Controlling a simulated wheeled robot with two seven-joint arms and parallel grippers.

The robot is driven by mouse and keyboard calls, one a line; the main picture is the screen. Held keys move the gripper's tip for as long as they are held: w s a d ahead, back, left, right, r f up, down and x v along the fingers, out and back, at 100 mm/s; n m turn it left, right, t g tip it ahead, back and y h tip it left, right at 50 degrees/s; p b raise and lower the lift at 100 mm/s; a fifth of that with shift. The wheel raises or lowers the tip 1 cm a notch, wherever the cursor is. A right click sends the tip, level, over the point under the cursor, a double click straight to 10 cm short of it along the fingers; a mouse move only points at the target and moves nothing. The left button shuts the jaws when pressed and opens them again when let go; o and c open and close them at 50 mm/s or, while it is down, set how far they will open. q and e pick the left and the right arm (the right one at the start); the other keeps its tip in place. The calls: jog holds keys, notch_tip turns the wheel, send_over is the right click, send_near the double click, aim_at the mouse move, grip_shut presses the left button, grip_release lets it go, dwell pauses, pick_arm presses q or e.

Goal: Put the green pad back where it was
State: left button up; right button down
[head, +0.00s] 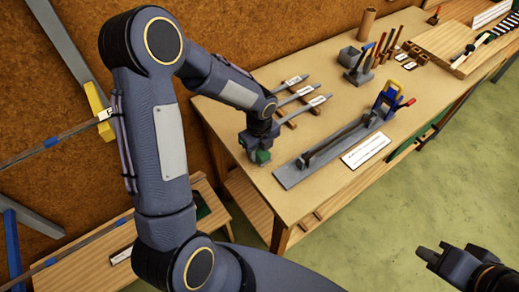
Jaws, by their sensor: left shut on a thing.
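The green pad (264,157) shows at the tip of my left gripper (259,153), which is shut on it. Gripper and pad are over the left part of the workbench (232,122), near its front left edge. I cannot tell whether the pad touches the bench top. The fingers hide part of the pad. My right gripper (436,251) is at the lower right, over the floor and away from the bench. It looks open and empty.
A long grey bar fixture (295,176) with a blue and red clamp (388,100) lies right of my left gripper, beside a white label (366,150). Several labelled grey strips (301,92) lie behind it. A grey box (349,57) and tools stand further back.

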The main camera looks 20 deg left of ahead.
pick_arm(q)
jog(key=shift+f, duration=0.15)
jog(key=o, duration=1.1)
